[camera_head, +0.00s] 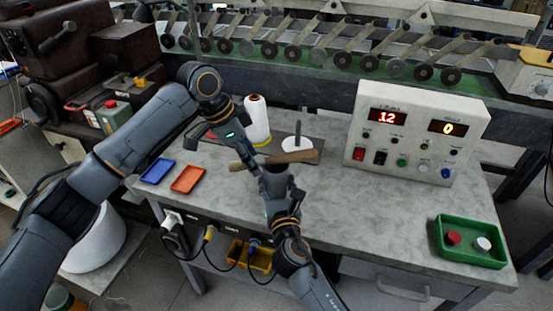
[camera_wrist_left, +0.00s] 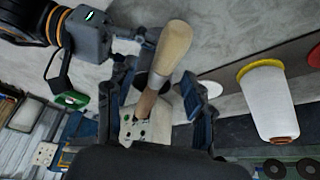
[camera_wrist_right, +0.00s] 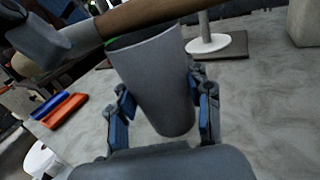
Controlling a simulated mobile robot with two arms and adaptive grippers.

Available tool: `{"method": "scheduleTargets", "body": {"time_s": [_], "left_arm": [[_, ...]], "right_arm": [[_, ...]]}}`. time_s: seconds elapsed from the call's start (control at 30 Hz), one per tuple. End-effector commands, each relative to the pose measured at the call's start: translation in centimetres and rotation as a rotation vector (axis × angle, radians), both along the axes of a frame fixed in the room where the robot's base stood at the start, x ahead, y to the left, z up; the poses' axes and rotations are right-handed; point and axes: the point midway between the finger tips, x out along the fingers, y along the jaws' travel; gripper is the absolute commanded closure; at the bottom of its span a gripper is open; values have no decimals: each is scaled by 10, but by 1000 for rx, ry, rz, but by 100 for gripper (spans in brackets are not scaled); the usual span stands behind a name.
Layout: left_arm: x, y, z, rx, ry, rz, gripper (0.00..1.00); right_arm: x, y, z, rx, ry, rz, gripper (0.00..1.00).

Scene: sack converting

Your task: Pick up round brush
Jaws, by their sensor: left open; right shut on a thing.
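The round brush shows a wooden handle (camera_head: 292,157) lying roughly level above the mouth of a grey cup (camera_head: 275,182). Its bristles are not clearly seen. My left gripper (camera_head: 243,154) is open at the brush's left part. In the left wrist view the handle (camera_wrist_left: 170,55) runs between the spread fingers of the left gripper (camera_wrist_left: 158,112), and contact cannot be told. My right gripper (camera_wrist_right: 160,118) is shut on the grey cup (camera_wrist_right: 155,82), holding it by its sides. In the right wrist view the handle (camera_wrist_right: 135,18) crosses just over the cup's rim.
A white cone spool (camera_head: 257,120) and a white disc stand with a post (camera_head: 298,138) are close behind the grippers. Blue (camera_head: 157,171) and orange (camera_head: 187,179) trays lie left. The control box (camera_head: 416,133) and green tray (camera_head: 470,241) are right. The front right tabletop is clear.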

Motion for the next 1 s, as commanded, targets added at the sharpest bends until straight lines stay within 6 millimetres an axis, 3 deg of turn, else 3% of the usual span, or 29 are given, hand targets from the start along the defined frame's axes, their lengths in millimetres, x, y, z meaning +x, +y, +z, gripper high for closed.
{"method": "scheduleTargets", "body": {"time_s": [0.13, 0.4, 0.73, 1.0], "left_arm": [[0, 0, 0, 0, 0, 0, 49], [0, 0, 0, 0, 0, 0, 100], [0, 0, 6, -2, -2, -1, 100], [0, -1, 56, -2, -5, -2, 100]], "right_arm": [[0, 0, 0, 0, 1, 0, 81], [0, 0, 0, 0, 1, 0, 81], [0, 0, 0, 0, 1, 0, 81], [0, 0, 0, 0, 1, 0, 81]]}}
